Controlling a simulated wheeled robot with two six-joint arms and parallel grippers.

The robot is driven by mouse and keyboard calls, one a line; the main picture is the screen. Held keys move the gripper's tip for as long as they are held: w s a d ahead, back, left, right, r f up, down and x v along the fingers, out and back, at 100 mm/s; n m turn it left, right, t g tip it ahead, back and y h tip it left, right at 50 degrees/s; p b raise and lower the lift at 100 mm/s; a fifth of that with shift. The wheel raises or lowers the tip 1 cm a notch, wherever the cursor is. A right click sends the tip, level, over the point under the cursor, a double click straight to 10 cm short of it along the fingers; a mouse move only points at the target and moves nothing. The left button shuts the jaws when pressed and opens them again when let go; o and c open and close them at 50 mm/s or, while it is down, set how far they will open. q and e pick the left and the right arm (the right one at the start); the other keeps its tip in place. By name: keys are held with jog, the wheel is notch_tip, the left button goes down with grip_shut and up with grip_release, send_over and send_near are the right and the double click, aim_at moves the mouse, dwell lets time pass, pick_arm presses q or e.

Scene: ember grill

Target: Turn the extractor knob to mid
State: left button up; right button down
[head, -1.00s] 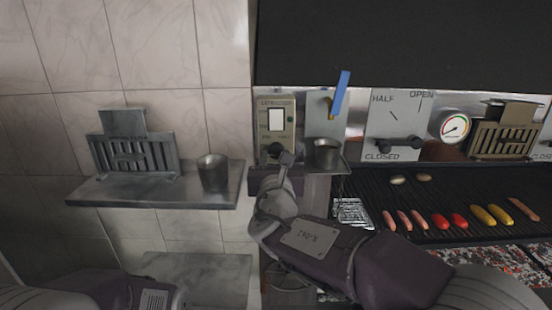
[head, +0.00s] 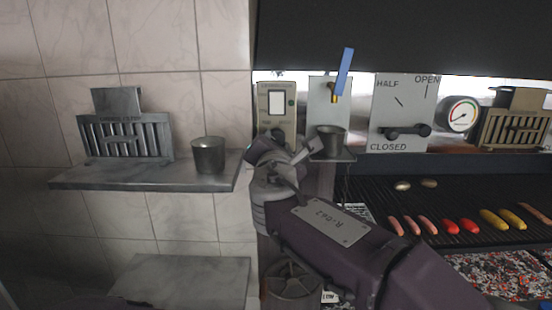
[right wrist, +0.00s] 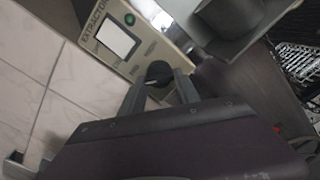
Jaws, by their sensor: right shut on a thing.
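The extractor panel (head: 291,101) is a beige plate with a white screen and a small green light, on the wall left of the grill. It also shows in the right wrist view (right wrist: 103,17). Its round dark knob (right wrist: 159,72) sits at the panel's lower end in the right wrist view. My right gripper (right wrist: 161,84) is shut on the knob, one finger on each side. In the head view my right gripper (head: 283,145) covers the knob, so its pointer setting cannot be read. My left gripper is out of view.
A metal cup (head: 208,156) stands on the wall shelf (head: 130,178) at left, beside a slotted metal piece (head: 124,135). Another cup (head: 330,141) sits right of my gripper, below a blue lever (head: 344,72). The damper plate (head: 405,95) and grill (head: 365,190) lie further right.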

jog(key=shift+m+b, duration=1.6)
jog(key=shift+m, duration=0.6)
jog(key=c, duration=0.9)
grip_release()
jog(key=s+b, duration=0.4)
jog(key=s, duration=0.5)
